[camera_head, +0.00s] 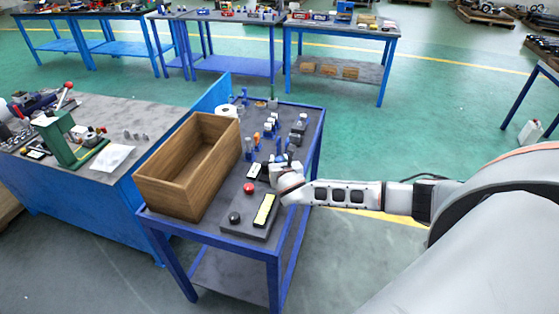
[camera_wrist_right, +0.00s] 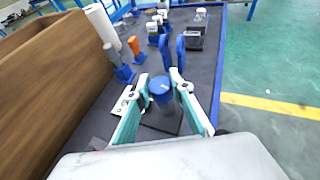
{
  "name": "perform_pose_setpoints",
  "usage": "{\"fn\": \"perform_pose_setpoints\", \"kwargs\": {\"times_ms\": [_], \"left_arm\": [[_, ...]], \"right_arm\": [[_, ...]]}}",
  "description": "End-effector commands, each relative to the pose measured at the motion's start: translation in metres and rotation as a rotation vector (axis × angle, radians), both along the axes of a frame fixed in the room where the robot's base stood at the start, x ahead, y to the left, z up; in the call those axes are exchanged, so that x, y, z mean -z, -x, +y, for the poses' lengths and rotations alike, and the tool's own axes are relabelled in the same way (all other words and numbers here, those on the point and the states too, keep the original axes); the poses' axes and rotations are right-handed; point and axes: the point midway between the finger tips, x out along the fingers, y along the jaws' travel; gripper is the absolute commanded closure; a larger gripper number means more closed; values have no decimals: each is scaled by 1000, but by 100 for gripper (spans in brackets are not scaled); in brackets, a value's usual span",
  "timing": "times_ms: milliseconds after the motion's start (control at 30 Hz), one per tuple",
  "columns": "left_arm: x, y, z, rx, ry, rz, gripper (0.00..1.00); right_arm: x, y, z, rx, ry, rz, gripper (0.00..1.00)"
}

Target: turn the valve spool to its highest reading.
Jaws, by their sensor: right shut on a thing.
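The valve spool shows in the right wrist view as an upright part with a round blue cap (camera_wrist_right: 160,86); a small pale mark is on the cap. My right gripper (camera_wrist_right: 161,92) has its two fingers closed around it, one on each side. A white plate with dark marks (camera_wrist_right: 123,102) lies just left of the fingers; its reading is too small to make out. In the head view my right gripper (camera_head: 277,168) reaches in from the right over the blue-framed trolley, and its wrist hides most of the spool. My left gripper is not in view.
An open wooden box (camera_head: 168,190) stands left of the gripper. Two upright blue pieces (camera_wrist_right: 180,52) stand just beyond the fingers. A panel with a yellow strip (camera_head: 265,209), a red knob (camera_head: 250,187) and a black knob (camera_head: 234,217) are nearer. Open floor lies right of the trolley.

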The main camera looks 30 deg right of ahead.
Motion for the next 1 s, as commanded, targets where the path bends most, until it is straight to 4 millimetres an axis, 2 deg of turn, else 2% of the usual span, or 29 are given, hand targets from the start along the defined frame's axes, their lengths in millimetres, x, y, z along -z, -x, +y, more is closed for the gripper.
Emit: {"fn": "perform_pose_setpoints", "kwargs": {"times_ms": [400,867,900,967,1000], "left_arm": [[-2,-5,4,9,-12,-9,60],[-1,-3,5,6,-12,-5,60],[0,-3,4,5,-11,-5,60],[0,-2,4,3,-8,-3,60],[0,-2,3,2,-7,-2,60]], "right_arm": [[-1,-1,0,158,1,-2,99],[-2,-1,-1,171,3,-4,99],[-2,-1,-1,171,3,-4,75],[-2,-1,-1,171,3,-4,60],[-2,-1,-1,171,3,-4,60]]}}
